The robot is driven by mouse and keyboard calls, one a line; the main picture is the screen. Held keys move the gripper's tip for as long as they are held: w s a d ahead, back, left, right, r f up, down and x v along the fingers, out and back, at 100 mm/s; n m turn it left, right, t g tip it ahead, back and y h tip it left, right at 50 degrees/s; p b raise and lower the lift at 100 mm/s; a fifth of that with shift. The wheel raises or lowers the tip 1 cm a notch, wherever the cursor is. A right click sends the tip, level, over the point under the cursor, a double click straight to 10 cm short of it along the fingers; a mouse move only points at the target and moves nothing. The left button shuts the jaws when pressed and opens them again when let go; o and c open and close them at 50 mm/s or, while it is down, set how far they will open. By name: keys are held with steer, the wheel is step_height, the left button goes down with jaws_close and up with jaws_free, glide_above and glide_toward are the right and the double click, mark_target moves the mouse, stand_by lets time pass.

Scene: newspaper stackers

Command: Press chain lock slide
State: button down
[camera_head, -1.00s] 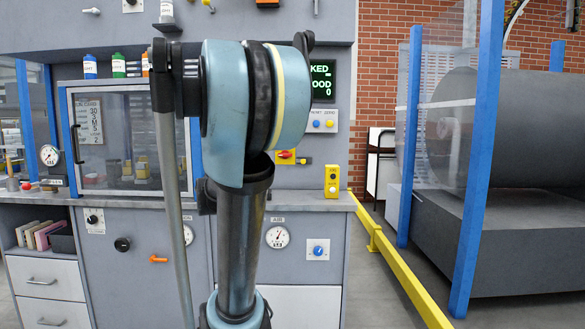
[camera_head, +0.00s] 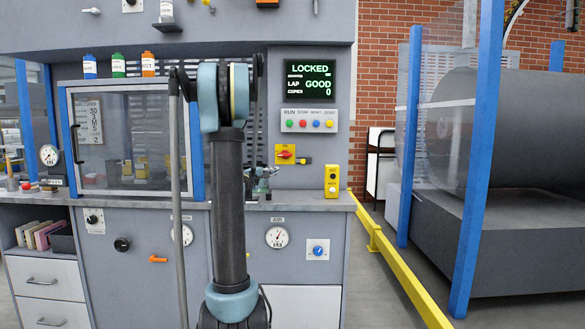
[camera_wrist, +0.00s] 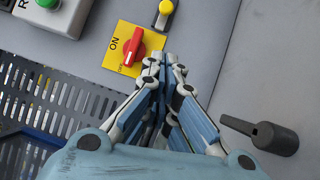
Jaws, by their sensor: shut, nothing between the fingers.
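A small yellow piece on a short grey slot (camera_wrist: 166,10), which may be the chain lock slide, is at the top of the wrist view. In the head view it is the small yellow and dark piece (camera_head: 304,160) right of the red switch. I cannot tell for sure that it is the slide. My gripper (camera_wrist: 168,58) is shut and empty, its tips below that piece and close to the red switch in the picture; I cannot tell whether they touch the panel. In the head view my gripper (camera_head: 262,172) is partly hidden by my arm.
A red rotary switch (camera_wrist: 134,46) on a yellow plate lies just left of my fingertips. A black lever (camera_wrist: 263,133) sticks out at right. Above are a button row (camera_head: 310,120) and a screen (camera_head: 310,80) reading LOCKED. A yellow button box (camera_head: 332,181) stands on the counter.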

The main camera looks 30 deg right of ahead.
steer(key=shift+w+d, duration=0.1)
steer(key=shift+d, duration=0.05)
glide_toward(298, 162)
steer(key=x, duration=0.4)
steer(key=shift+w, duration=0.35)
steer(key=shift+s+d+r, duration=0.15)
steer(key=shift+s+d, duration=0.05)
steer(key=shift+d, duration=0.4)
